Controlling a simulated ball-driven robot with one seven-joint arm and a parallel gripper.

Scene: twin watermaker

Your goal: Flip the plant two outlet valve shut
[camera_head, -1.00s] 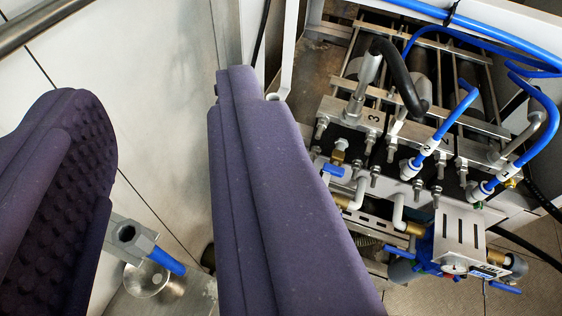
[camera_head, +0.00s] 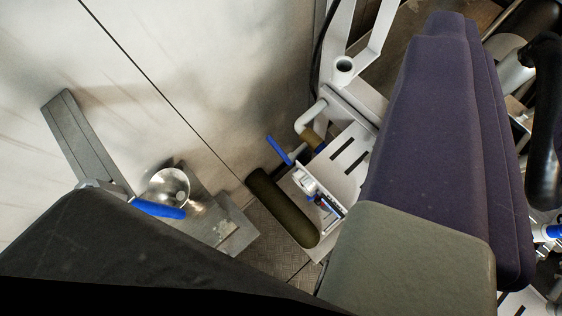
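A blue lever handle (camera_head: 158,210) sits at the left beside a round steel cup (camera_head: 168,187), on a grey metal fitting partly hidden by a dark shape. A second blue lever (camera_head: 279,150) stands by a pipe elbow near the centre. No label shows which lever belongs to plant two. My gripper (camera_head: 265,110) has a purple finger with a grey-green base at right. A black shape at lower left seems to be its other side. The wide space between them holds nothing gripped; neither side visibly grips a lever.
A slotted white bracket (camera_head: 348,155) with a gauge (camera_head: 308,182) stands near the centre. A dark olive cylinder (camera_head: 280,207) lies beside it. A white frame (camera_head: 345,40) rises above. A pale wall (camera_head: 200,60) fills the upper left.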

